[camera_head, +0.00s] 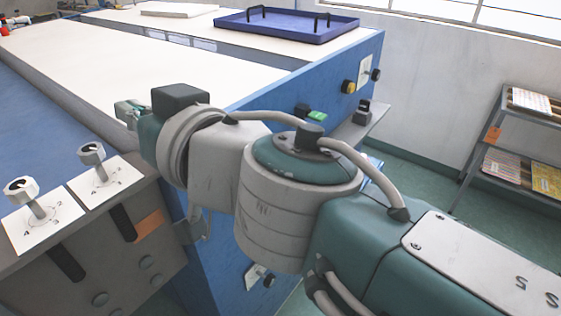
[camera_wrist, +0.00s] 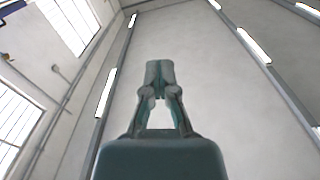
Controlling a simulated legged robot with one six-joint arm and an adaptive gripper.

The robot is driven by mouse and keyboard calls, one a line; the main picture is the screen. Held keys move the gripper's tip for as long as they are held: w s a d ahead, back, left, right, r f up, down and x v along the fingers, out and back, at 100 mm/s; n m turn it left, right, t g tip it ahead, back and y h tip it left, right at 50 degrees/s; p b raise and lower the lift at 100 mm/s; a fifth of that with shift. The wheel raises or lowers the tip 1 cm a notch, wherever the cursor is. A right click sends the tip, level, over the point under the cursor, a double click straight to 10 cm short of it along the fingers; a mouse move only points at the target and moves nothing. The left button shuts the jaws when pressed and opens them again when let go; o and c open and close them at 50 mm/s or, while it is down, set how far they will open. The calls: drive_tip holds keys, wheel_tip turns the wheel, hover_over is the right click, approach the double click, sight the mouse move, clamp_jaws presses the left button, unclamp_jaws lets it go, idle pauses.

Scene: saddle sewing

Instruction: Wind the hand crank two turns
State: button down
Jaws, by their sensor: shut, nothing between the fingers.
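I cannot make out a hand crank for certain in either view; my arm hides part of the blue machine (camera_head: 330,85). My gripper (camera_wrist: 159,72) is shut and empty in the wrist view, its fingertips together against a background of pale ceiling and lamps. No object is in contact with the fingers in the wrist view.
Two numbered dials, left (camera_head: 22,190) and right (camera_head: 92,155), stand on a grey box at the left. A blue tray (camera_head: 285,25) lies at the back. A yellow button (camera_head: 348,87) is on the machine's side. A shelf rack (camera_head: 510,140) stands at the right.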

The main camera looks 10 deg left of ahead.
drive_tip(key=shift+s+a+r, duration=0.15)
drive_tip(key=shift+s+r, duration=0.15)
drive_tip(key=shift+s, duration=0.05)
drive_tip(key=shift+s+a+r, duration=0.25)
drive_tip(key=shift+s+r, duration=0.3)
drive_tip(key=shift+s, duration=0.05)
drive_tip(key=shift+c, duration=2.2)
unclamp_jaws()
drive_tip(key=v, duration=0.9)
